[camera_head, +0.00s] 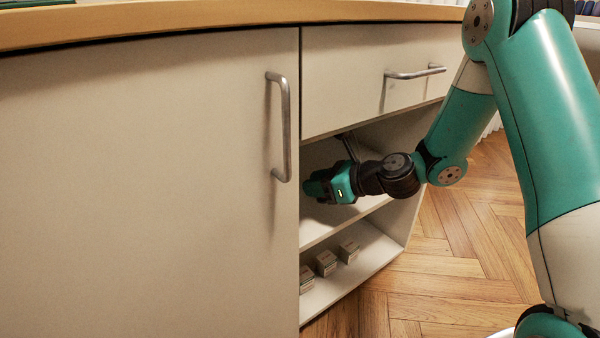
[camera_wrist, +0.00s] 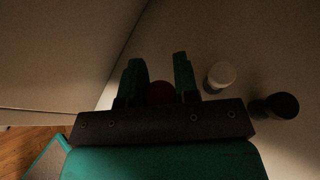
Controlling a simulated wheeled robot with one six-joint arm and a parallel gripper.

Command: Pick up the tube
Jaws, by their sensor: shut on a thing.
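My gripper (camera_wrist: 159,62) is inside the open shelf, its two fingers closed on either side of a dark red, round-topped thing, which I take to be the tube (camera_wrist: 160,92). Only its top shows; my gripper's body hides the rest. In the head view my gripper (camera_head: 318,188) reaches into the upper open compartment under the drawer, and the tube is hidden there.
A white-capped item (camera_wrist: 220,75) stands close to the right finger, with a dark round item (camera_wrist: 277,105) beyond it. The shelf board (camera_head: 375,203) lies below my gripper. Small boxes (camera_head: 326,262) sit on the lower shelf. A closed door (camera_head: 150,180) is at left and a drawer (camera_head: 365,75) above.

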